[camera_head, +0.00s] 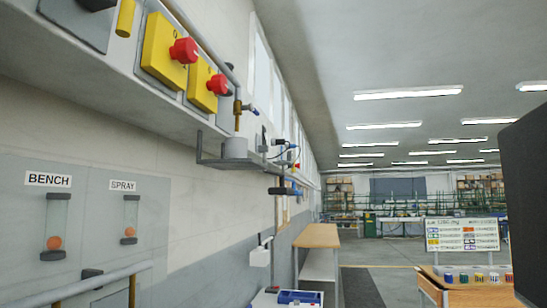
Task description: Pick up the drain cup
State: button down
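A small grey cup (236,148), which looks like the drain cup, stands upright on a flat wall bracket (222,164) left of the picture's middle. A brass fitting (237,115) on a pipe hangs just above it. Whether the fitting touches the cup's rim, and what is in the cup, I cannot tell. My gripper is not in view.
Two yellow boxes with red buttons (184,50) sit on the wall at upper left. Below them are gauges marked BENCH (54,225) and SPRAY (130,218). A wooden-topped bench (316,236) stands beyond. A dark panel (527,190) blocks the right edge. Open floor (385,270) lies between.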

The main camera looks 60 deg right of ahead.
aim_at(235, 146)
jog(key=i+j+z, duration=0.1)
jog(key=j+z, duration=0.15)
jog(key=z, duration=0.2)
jog(key=j+z, duration=0.25)
jog(key=z, duration=0.15)
jog(key=j+z, duration=0.3)
jog(key=z, duration=0.15)
jog(key=i+l, duration=0.1)
jog(key=l+u, duration=0.05)
